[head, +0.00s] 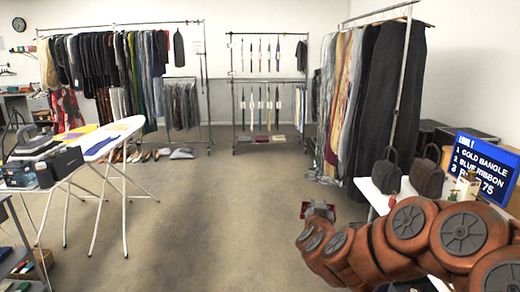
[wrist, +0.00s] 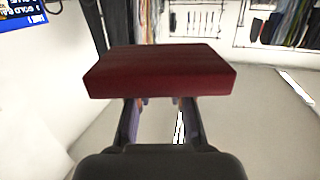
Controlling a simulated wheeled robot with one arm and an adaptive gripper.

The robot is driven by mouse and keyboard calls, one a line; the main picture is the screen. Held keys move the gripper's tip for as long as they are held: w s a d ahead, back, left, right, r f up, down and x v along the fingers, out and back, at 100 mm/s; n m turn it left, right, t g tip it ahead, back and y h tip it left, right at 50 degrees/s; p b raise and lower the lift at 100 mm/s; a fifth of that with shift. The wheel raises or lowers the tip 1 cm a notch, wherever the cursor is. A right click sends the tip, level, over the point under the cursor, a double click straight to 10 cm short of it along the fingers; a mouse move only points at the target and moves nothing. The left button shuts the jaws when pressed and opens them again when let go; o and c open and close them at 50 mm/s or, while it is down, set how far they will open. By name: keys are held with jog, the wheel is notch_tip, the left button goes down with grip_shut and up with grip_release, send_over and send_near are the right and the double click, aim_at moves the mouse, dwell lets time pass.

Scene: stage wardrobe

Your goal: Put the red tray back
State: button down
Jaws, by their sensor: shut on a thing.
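The red tray (wrist: 160,72) fills the upper middle of the wrist view as a dark red, flat-topped block. My gripper (wrist: 160,104) is shut on its near side, with a finger at each side below it. The tray hides the fingertips. In the head view my arm reaches in from the lower right, and a small reddish shape (head: 319,210) shows at its far end. It is too small there to separate tray from gripper clearly.
An ironing board (head: 118,140) stands at left. Clothes racks line the back and right. The middle rack (head: 268,78) has folded items on its low shelf. A white table (head: 376,196) with dark bags and a blue screen (head: 484,166) is at right. The central floor is clear.

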jog(key=shift+s+d+f+m+h, duration=0.15)
jog(key=shift+s+f+h, duration=0.1)
jog(key=shift+s, duration=0.3)
jog(key=shift+s+d+f+m+h, duration=0.1)
jog(key=shift+s+d+m+h, duration=0.1)
jog(key=shift+s, duration=0.35)
jog(key=shift+s+d+f+m+h, duration=0.15)
jog(key=shift+s+f+h, duration=0.1)
jog(key=shift+s, duration=0.3)
jog(key=shift+r, duration=0.1)
dwell(0.5)
jog(key=s+d+f+m+g+h+b, duration=0.2)
jog(key=d+f+m+g+h+b, duration=0.15)
jog(key=d+f+b, duration=0.55)
jog(key=s+d+f+m+g+h+b, duration=0.2)
jog(key=d+f+m+h+b, duration=0.15)
jog(key=d+b, duration=0.7)
jog(key=s+d+f+m+g+h+b, duration=0.2)
jog(key=s+d+f+g+b, duration=0.3)
jog(key=d, duration=0.5)
jog(key=s+d+f+m+g+h+b, duration=0.2)
jog(key=s+d+f+m+g+b, duration=0.2)
jog(key=s+d+f+b, duration=0.5)
jog(key=shift+s+d+f+m+g+b, duration=0.35)
jog(key=shift+s+d+f+m, duration=0.35)
jog(key=shift+s, duration=0.3)
